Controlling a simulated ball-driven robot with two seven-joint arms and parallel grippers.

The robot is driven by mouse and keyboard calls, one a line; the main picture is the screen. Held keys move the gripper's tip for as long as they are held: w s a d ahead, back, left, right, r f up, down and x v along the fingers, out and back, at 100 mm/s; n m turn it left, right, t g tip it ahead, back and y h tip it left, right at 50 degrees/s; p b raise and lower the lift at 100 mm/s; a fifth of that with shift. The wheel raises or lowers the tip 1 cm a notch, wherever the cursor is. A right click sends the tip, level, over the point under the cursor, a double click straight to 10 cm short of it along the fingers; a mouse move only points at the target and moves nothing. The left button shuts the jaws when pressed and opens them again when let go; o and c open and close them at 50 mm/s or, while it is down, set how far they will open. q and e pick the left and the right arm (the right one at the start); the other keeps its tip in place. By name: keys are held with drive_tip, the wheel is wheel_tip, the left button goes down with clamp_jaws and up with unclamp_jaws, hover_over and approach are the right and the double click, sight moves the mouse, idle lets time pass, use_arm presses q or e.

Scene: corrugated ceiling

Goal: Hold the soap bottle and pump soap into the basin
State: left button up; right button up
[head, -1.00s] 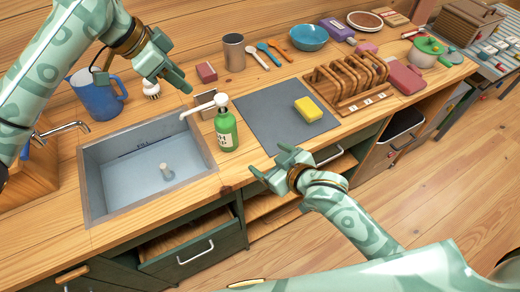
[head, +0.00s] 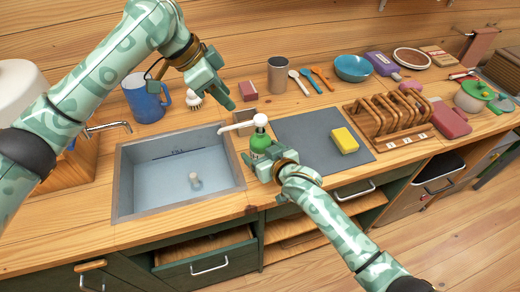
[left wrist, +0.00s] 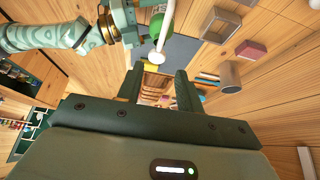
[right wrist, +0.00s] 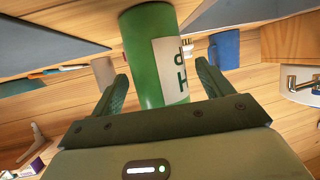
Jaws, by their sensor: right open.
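The green soap bottle (head: 260,142) with a white pump head stands upright on the counter at the basin's right rim, its spout pointing left over the basin (head: 150,192). My right gripper (head: 262,162) is low in front of the bottle. In the right wrist view the bottle (right wrist: 150,55) is between its spread fingers, with gaps visible on both sides. The bottle's lower part is hidden by this gripper in the head view. My left gripper (head: 222,84) hangs above and left of the pump. In the left wrist view its fingers are apart and empty, with the white pump (left wrist: 160,45) beyond them.
A grey mat (head: 300,130) with a yellow sponge (head: 345,140) lies right of the bottle. A small grey-brown box (head: 244,118) stands just behind it. A drawer (head: 205,262) is open below.

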drive_tip(key=shift+x, duration=0.8)
